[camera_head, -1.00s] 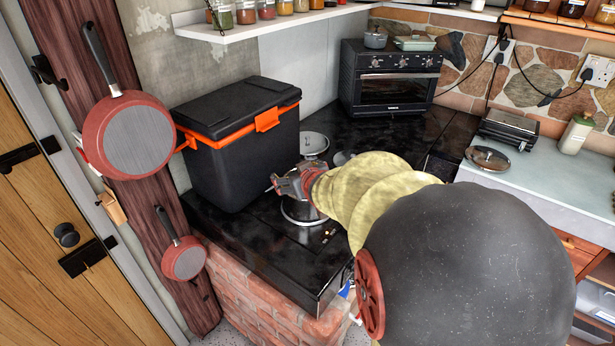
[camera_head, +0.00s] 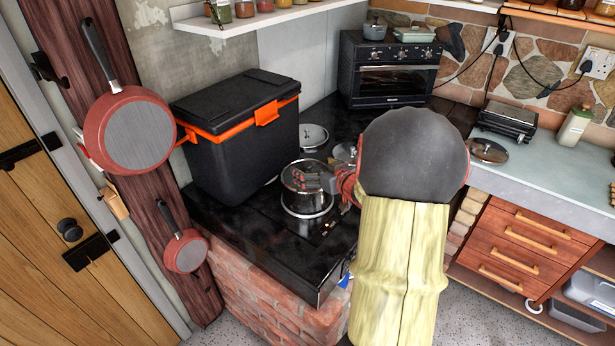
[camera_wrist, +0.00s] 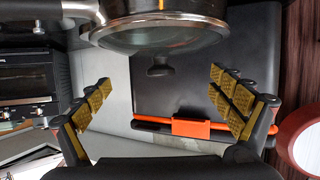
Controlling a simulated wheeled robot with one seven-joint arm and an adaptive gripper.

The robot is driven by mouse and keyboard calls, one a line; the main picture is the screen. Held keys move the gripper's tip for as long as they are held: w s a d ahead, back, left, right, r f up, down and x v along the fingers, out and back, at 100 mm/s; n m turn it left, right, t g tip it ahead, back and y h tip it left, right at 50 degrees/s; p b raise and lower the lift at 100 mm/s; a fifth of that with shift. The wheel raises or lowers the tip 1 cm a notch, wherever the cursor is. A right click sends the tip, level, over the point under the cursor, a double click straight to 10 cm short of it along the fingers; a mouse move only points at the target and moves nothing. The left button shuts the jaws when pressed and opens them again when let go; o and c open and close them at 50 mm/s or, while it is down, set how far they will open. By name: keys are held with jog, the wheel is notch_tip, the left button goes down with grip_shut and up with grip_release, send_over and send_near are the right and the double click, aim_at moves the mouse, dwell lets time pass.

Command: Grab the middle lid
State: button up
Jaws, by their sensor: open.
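A steel pot (camera_head: 305,203) with a glass lid stands on the dark counter in front of the black cooler. Its glass lid (camera_head: 300,172) is partly hidden by my gripper (camera_head: 308,181). In the wrist view the glass lid (camera_wrist: 135,42) appears upside down at the top, with its dark knob (camera_wrist: 160,71) pointing down. My gripper (camera_wrist: 160,108) is open and empty there, its padded fingers apart to either side below the knob. Another lid (camera_head: 313,134) lies behind the pot, and one more (camera_head: 345,152) lies behind my arm, partly hidden. I cannot tell which is the middle lid.
The cooler (camera_head: 240,150) stands close on the left, with an orange latch (camera_wrist: 190,128) in the wrist view. An oven (camera_head: 390,72) stands at the back. A further lid (camera_head: 488,151) lies on the pale right worktop. Pans (camera_head: 130,130) hang at left.

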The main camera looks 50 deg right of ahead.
aim_at(310, 167)
jog(key=b+x, duration=0.1)
jog(key=x, duration=0.3)
jog(key=shift+a+f, duration=0.1)
jog(key=shift+f, duration=0.1)
jog(key=shift+c, duration=1.3)
